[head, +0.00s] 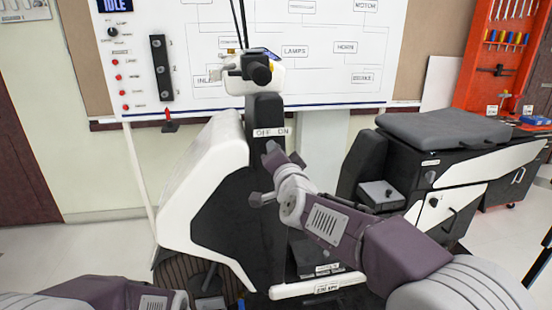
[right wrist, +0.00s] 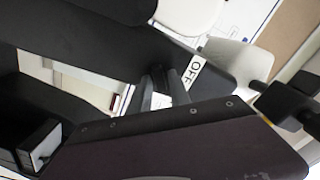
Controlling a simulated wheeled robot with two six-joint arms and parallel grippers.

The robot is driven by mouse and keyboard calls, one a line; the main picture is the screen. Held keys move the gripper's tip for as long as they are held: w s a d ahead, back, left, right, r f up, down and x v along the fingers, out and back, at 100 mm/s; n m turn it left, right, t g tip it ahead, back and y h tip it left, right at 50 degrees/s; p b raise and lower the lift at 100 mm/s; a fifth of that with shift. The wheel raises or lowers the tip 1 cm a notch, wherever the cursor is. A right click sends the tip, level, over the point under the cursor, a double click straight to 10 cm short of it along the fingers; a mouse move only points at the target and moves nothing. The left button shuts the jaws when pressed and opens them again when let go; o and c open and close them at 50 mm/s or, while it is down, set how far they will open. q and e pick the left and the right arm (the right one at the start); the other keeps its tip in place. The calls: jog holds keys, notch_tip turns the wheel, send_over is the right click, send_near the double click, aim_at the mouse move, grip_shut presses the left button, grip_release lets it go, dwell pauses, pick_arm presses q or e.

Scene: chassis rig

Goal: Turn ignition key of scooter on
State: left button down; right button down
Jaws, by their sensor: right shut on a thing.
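The scooter stands in the middle of the head view, with a white front shield (head: 205,190) and a dark steering column (head: 265,108). A white label (head: 270,132) reading OFF and ON is on the column; its OFF part (right wrist: 193,72) shows in the right wrist view. My right gripper (head: 272,150) is just below the label, its fingers (right wrist: 166,88) against the column beside OFF. It is shut on the ignition key, which the fingers hide, so its turn angle cannot be told. My left arm is low at the bottom left; its fingertips are not clear.
A wiring board (head: 340,60) with an IDLE display (head: 115,5) hangs behind the scooter. The scooter's grey seat (head: 445,135) is at the right, with a red tool rack (head: 500,60) beyond. Floor at the left is clear.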

jog(key=shift+f+m, duration=0.1)
jog(key=shift+m, duration=0.5)
jog(key=shift+b, duration=0.35)
jog(key=c, duration=1.4)
grip_release()
jog(key=shift+c, duration=0.2)
jog(key=shift+s, duration=0.1)
jog(key=s+d, duration=0.1)
jog(key=s, duration=0.7)
jog(key=shift+s+d+p, duration=0.35)
jog(key=shift+d+p, duration=0.05)
jog(key=shift+p, duration=0.05)
